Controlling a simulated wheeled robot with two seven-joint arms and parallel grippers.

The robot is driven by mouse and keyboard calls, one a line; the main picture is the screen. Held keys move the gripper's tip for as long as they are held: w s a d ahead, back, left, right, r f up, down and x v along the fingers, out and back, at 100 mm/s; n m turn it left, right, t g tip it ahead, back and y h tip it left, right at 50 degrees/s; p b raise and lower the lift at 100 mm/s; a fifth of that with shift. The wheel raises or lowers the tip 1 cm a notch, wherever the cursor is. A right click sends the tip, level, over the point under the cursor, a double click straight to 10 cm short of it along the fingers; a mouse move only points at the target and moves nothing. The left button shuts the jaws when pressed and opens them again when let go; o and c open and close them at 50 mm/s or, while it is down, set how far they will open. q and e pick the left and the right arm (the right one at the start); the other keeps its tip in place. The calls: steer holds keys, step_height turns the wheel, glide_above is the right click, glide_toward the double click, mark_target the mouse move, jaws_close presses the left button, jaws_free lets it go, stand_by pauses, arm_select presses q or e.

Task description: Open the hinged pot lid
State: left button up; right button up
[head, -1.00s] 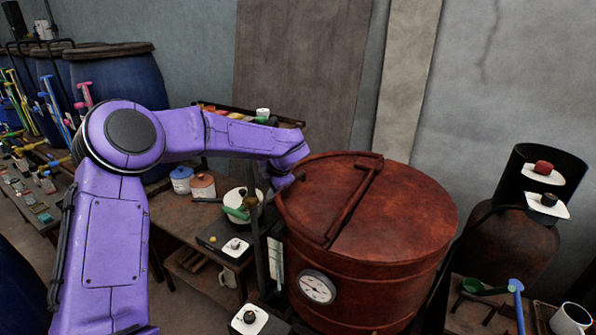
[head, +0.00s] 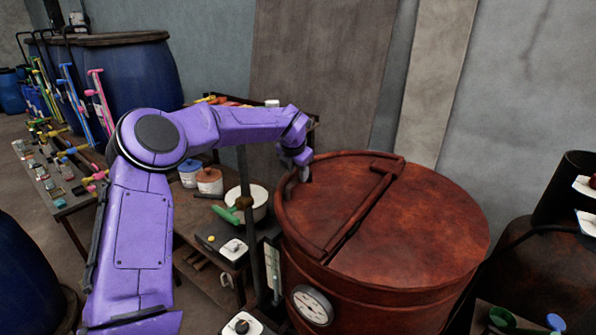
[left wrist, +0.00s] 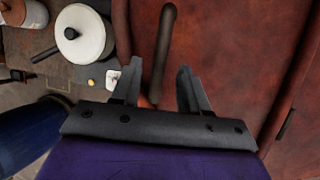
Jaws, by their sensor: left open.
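The large rust-red pot (head: 375,305) stands right of centre in the head view, with a round dial on its front. Its lid (head: 425,225) lies flat and closed, with a raised bar (head: 362,210) across it. My left gripper (head: 304,174) is over the lid's left rim, pointing down. In the left wrist view my left gripper (left wrist: 158,68) is open, with a dark rod-like handle (left wrist: 163,45) showing between its fingers. I cannot tell whether they touch it. The lid's red surface (left wrist: 225,45) fills the right of that view. My right gripper is not in view.
A wooden bench (head: 190,232) left of the pot holds a white lidded pan (head: 259,203) and small jars. Blue barrels (head: 130,75) and a table of coloured tools stand further left. A dark tank (head: 530,260) is at the right, and a wall stands close behind.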

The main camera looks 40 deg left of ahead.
arm_select(q)
steer(key=shift+x, duration=1.25)
steer(key=shift+r, duration=0.1)
steer(key=shift+s, duration=0.15)
jaws_close()
